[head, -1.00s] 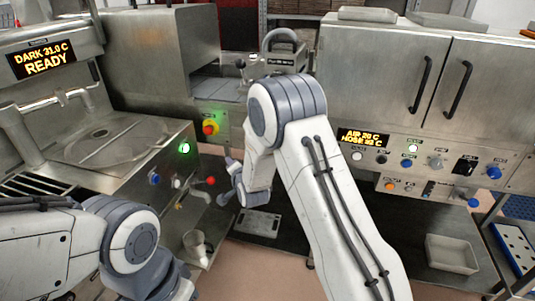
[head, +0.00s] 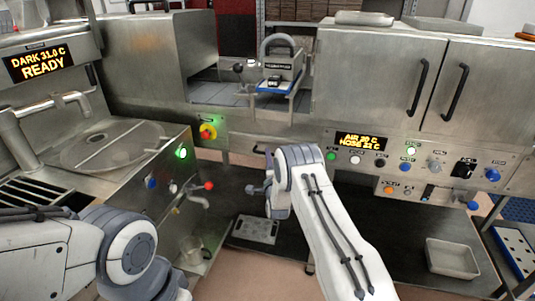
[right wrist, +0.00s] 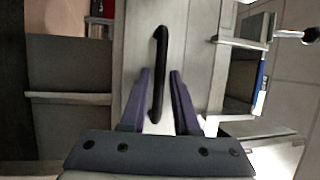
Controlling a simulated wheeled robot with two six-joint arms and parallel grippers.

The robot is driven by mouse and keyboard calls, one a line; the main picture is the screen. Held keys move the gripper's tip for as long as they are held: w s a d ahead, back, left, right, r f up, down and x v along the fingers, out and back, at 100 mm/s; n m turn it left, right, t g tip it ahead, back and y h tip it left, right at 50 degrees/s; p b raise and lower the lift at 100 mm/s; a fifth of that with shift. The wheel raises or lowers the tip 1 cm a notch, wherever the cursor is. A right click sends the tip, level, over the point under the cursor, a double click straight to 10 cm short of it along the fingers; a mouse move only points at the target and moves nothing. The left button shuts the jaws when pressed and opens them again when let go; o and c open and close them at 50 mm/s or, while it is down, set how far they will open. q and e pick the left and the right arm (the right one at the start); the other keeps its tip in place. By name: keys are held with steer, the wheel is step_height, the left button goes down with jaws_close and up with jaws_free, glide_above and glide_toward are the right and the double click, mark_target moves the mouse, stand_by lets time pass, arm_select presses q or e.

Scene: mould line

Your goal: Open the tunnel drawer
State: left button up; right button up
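The tunnel drawer front is a plain steel panel (right wrist: 190,60) in the right wrist view, with one black bar handle (right wrist: 158,75). My right gripper (right wrist: 160,72) is open, one purple finger on each side of the handle. I see no contact, and cannot tell how deep the handle sits between the fingers. In the head view, the panel below the tunnel (head: 250,126) shows, while my right arm hides most of the handle and the fingertips. The drawer looks closed. My left arm is at the lower left; its gripper is out of view.
A machine with a grey arch (head: 283,60) stands at the tunnel mouth above. A control panel (head: 410,160) with knobs is to the right. A grey bin (head: 452,258) sits low right.

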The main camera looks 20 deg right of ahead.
steer(key=shift+x, duration=1.15)
jaws_close()
stand_by(0.6)
